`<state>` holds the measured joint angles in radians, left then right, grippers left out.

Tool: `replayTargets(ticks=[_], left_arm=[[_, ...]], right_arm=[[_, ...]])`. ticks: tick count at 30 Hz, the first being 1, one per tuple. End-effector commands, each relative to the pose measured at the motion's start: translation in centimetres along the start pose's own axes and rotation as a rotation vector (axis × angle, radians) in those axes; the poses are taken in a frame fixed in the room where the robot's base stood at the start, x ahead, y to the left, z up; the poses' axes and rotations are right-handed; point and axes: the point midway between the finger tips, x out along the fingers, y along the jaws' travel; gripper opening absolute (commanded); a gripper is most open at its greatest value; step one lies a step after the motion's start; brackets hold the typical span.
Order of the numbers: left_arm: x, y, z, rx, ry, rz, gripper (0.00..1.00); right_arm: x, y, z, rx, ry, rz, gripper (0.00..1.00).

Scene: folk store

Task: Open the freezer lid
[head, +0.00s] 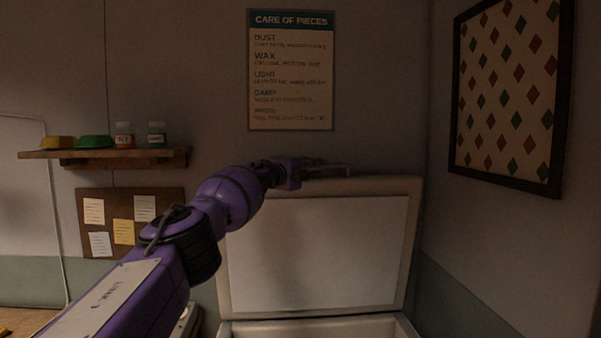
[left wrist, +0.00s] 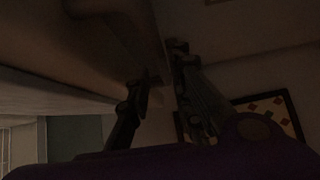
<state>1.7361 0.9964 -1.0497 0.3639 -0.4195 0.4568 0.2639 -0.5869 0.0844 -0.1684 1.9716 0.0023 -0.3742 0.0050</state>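The freezer lid (head: 318,252) stands raised and almost upright in the head view, its pale inner panel facing me. The freezer body (head: 315,328) shows only as a rim at the bottom of the picture. My left gripper (head: 340,171) is at the lid's top edge, its fingers pointing right along that edge. In the left wrist view the left gripper (left wrist: 163,62) has its two dark fingers apart, with a gap between the tips. That view is dark, and I cannot tell whether the fingers touch the lid. My right gripper is not in view.
A wall shelf (head: 105,154) with bowls and jars is on the left, above a notice board (head: 132,222). A poster (head: 291,70) hangs behind the lid. A framed diamond-patterned piece (head: 507,90) hangs on the right wall. The space right of the lid looks clear.

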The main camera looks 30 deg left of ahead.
Motion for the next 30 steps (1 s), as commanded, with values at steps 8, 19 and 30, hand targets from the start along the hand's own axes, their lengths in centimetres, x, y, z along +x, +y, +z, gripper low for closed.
replayTargets(ticks=[8, 19, 30], left_arm=[[-1.8, 0.0, 0.2, 0.004, 0.0, 0.002, 0.2], [-6.2, 0.1, -0.2, 0.006, 0.002, 0.001, 0.2], [-11.1, 0.1, -0.2, 0.004, 0.003, 0.001, 0.2]], right_arm=[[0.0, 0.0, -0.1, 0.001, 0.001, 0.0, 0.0], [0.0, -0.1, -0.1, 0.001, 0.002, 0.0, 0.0], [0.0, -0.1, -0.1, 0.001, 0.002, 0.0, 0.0]])
